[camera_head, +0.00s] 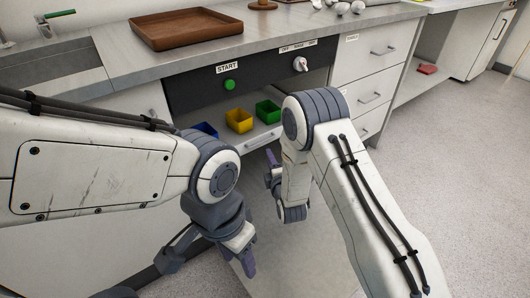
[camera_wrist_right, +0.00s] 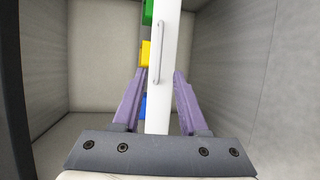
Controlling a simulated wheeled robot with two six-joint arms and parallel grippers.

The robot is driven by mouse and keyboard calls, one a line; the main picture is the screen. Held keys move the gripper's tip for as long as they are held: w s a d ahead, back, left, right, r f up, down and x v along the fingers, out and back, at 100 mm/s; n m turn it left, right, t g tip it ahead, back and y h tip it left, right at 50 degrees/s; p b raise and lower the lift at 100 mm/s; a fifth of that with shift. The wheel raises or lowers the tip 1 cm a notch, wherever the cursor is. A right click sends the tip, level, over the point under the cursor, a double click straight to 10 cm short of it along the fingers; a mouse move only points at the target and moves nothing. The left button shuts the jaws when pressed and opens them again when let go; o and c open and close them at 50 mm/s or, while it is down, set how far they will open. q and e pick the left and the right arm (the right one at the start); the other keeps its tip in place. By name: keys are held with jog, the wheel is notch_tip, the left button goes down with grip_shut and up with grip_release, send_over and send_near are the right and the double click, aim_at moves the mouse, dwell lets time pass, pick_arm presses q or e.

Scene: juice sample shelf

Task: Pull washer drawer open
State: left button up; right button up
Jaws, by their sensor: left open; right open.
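The washer drawer has a white front (camera_head: 254,143) with a bar handle (camera_head: 262,139), below the washer's dark panel (camera_head: 215,90). In the right wrist view the front is an upright white strip (camera_wrist_right: 168,100) with its handle (camera_wrist_right: 157,52). Blue (camera_head: 205,130), yellow (camera_head: 238,121) and green (camera_head: 268,111) bins show behind the front. How far the drawer is out is unclear. My right gripper (camera_wrist_right: 160,78) is open and empty, its purple fingers framing the front below the handle; contact is not visible. My left gripper (camera_head: 240,256) is open, lower and nearer.
A brown tray (camera_head: 188,48) sits on the counter above. A white drawer cabinet (camera_head: 370,65) stands to the right. The floor (camera_head: 440,180) at right is clear.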

jog(key=b+x, duration=0.2)
jog(key=x, duration=0.8)
jog(key=shift+b, duration=0.4)
jog(key=shift+w, duration=0.1)
grip_shut()
dwell(0.7)
